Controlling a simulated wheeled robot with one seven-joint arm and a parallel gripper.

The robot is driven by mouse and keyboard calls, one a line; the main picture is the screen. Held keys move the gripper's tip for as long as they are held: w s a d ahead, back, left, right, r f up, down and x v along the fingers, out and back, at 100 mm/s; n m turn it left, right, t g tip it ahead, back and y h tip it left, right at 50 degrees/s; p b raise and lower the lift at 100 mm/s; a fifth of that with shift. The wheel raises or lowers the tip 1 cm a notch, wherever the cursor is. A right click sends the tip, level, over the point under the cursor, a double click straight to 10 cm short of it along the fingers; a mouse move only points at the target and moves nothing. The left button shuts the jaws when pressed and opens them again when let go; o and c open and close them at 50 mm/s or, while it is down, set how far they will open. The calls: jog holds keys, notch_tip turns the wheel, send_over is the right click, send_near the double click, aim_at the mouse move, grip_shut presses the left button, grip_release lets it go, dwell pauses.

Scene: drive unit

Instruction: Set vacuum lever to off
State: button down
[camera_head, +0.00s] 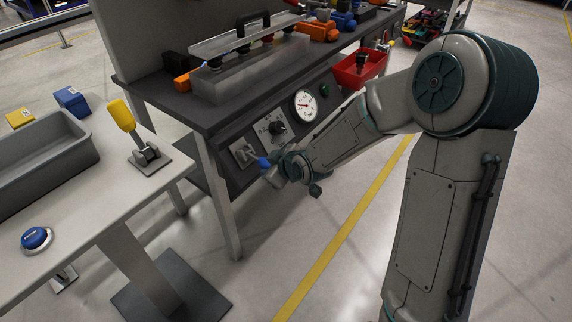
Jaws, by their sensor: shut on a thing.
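The vacuum lever appears to be the blue-tipped lever (264,163) on the dark front panel of the workbench. Its pale mounting plate (243,153) is on the panel just left of the tip. My gripper (268,171) is at the blue tip, shut on it. The fingers are small in the view and partly hidden by my wrist. I cannot read any on or off marking at the lever.
A round gauge (305,105) and a dark knob (277,128) are on the same panel, close to my forearm. A yellow-handled lever (122,115) stands on the pale left table (90,215). A red bin (361,72) hangs at the bench front.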

jog(key=shift+f, duration=0.15)
dwell(0.3)
jog(key=c, duration=1.1)
grip_release()
jog(key=shift+w, duration=0.15)
jog(key=shift+s+d+r, duration=0.25)
jog(key=shift+s+r, duration=0.05)
jog(key=shift+r, duration=0.05)
jog(key=shift+f+p+v, duration=0.25)
jog(key=shift+p+v, duration=2.35)
jog(key=shift+v, duration=3.75)
jog(key=shift+s+d, duration=0.15)
